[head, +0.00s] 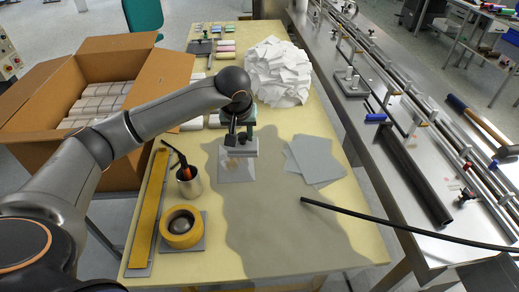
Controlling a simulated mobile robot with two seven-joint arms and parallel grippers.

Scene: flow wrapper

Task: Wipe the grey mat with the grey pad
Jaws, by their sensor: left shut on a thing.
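My left gripper (240,134) is shut on the grey pad (244,150), a small block under its fingers. The pad is over the far part of a pale grey square mat (238,177) on the yellow table. A brownish mark shows on the mat just below the pad. The pad hides part of the mat, and I cannot tell whether it touches it. My right gripper is not in view.
Thin grey sheets (314,160) lie right of the mat. A cup with tools (189,185) and a yellow tape roll (181,227) stand left. White packets (278,72) are piled behind. A black rod (400,222) crosses the right edge.

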